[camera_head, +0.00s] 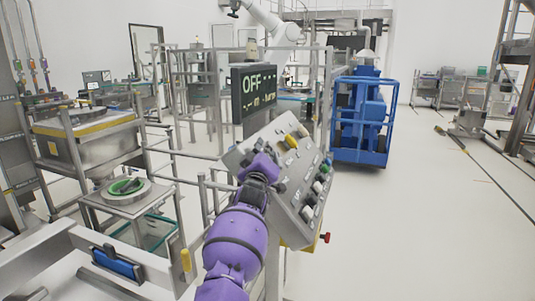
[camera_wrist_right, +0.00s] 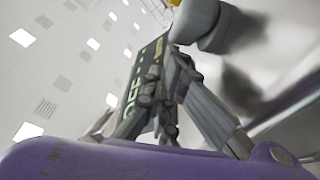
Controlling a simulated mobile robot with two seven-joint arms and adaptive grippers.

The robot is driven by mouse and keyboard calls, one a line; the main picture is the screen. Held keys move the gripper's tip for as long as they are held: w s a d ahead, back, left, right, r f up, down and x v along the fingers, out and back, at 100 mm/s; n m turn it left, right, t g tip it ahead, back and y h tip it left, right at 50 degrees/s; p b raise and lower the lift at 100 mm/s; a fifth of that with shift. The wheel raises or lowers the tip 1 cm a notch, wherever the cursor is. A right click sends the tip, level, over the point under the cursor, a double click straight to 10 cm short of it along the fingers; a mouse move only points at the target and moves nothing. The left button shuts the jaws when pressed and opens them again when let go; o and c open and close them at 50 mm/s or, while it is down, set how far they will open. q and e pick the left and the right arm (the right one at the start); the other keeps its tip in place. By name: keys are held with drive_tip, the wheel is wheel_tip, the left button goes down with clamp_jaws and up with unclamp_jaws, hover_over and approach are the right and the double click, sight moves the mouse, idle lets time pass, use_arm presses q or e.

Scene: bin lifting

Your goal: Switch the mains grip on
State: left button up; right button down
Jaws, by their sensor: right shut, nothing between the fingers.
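The sloped grey control panel (camera_head: 292,205) stands in the middle of the head view, with several knobs and buttons. A yellow knob (camera_head: 291,141) sits near its top edge. I cannot tell which control is the mains grip; my gripper covers the panel's left part. The dark display (camera_head: 254,92) behind the panel reads "OFF"; it also shows tilted in the right wrist view (camera_wrist_right: 146,85). My right gripper (camera_head: 264,170) is shut and empty at the panel's left side; contact is unclear. Its fingers show in the right wrist view (camera_wrist_right: 172,105), near a blurred grey rounded part (camera_wrist_right: 200,24). My left gripper is out of view.
A red knob (camera_head: 325,238) sticks out at the panel's lower right. Metal rails (camera_head: 185,158) stand left of the panel. A blue machine in a blue frame (camera_head: 361,120) stands behind it to the right. The floor on the right is open.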

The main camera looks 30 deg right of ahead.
drive_tip(key=shift+w+d+r+m+g+b, duration=0.15)
drive_tip(key=shift+w+m+g+b, duration=0.15)
drive_tip(key=shift+m+g, duration=0.35)
drive_tip(key=shift+w+d+g, duration=0.1)
drive_tip(key=shift+d+g, duration=0.1)
drive_tip(key=shift+g, duration=0.45)
idle(0.5)
drive_tip(key=v, duration=0.7)
drive_tip(key=shift+a, duration=0.2)
drive_tip(key=shift+m, duration=0.25)
